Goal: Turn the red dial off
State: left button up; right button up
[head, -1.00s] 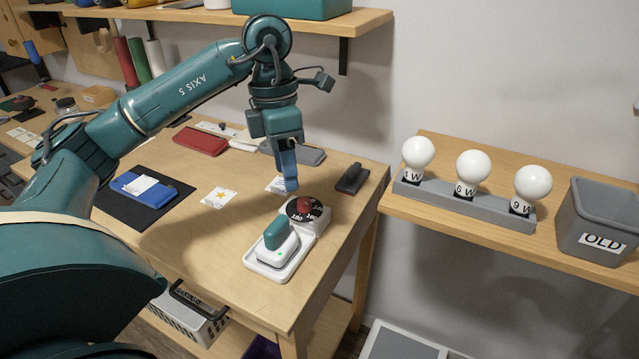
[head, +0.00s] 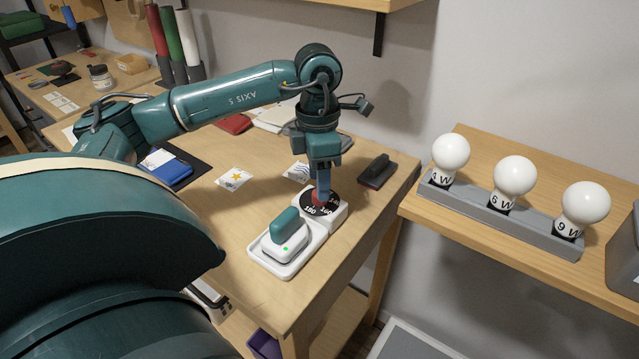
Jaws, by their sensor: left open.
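The red dial (head: 317,197) sits on a black numbered disc on a white base (head: 332,217) near the table's right edge. My left gripper (head: 322,195) points straight down with its blue fingers at the dial, partly covering it. The fingers are open; whether they touch the dial I cannot tell. A small iron-like tool with a teal handle (head: 285,222) and a green light rests on the white tray joined to the dial's base. My right gripper is not in view.
A dark block (head: 377,171) lies right of the arm. Picture cards (head: 234,180) and a blue item (head: 167,167) lie to the left. A wall shelf at right holds white bulbs (head: 515,176) in a grey rack (head: 490,208). The table front (head: 232,270) is clear.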

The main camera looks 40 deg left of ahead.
pick_arm(q)
jog(key=shift+f, duration=1.3)
jog(key=shift+c, duration=0.3)
jog(key=c, duration=0.9)
